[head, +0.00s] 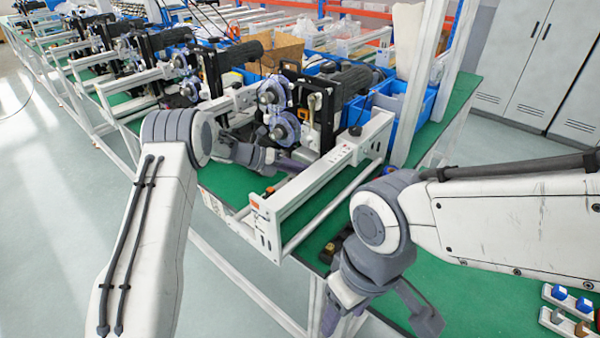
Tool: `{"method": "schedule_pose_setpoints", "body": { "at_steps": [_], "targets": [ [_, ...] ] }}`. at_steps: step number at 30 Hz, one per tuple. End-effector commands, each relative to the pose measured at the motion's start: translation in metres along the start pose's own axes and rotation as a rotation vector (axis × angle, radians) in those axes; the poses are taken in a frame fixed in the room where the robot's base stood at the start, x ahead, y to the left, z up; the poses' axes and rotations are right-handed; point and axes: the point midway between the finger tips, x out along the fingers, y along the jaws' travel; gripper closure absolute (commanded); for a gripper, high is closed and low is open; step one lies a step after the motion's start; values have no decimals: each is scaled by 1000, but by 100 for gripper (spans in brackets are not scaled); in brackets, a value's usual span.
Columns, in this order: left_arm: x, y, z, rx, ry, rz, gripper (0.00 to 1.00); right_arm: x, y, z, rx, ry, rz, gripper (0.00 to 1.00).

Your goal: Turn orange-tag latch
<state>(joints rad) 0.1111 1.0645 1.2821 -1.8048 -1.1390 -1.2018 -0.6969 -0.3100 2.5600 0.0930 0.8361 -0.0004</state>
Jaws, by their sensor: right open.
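A small orange tag (254,202) sits on the near end of a white machine frame (320,188). I cannot make out the latch's shape or its turn. My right gripper (378,318) hangs open and empty at the lower middle, to the right of and nearer than the tag. Its fingers point down and are spread apart, and the lower tip of one is near the picture's edge. My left gripper (285,163) reaches in over the green table, beside the blue-grey rollers and above the tag in the picture. Its fingers are partly merged with the machine parts, so their opening is unclear.
A black machine with blue-grey rollers (283,128) stands on the green table (470,295), with similar machines in a row to the far left. Blue bins (405,112) stand behind. A white rack with blue-topped pieces (572,305) lies at lower right.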

Motion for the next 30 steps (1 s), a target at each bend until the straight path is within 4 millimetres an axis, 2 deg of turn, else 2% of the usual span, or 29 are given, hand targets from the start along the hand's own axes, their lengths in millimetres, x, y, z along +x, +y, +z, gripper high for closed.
{"method": "schedule_pose_setpoints", "body": {
  "at_steps": [1,12,30],
  "targets": [
    [1,0,-1,29,0,27,100,7,0,0,0,0,0,40],
    [2,-4,-2,210,1,207,100,28,2,2,0,0,0,40],
    [1,-7,-2,291,2,291,100,36,3,2,0,0,0,40]
  ]
}}
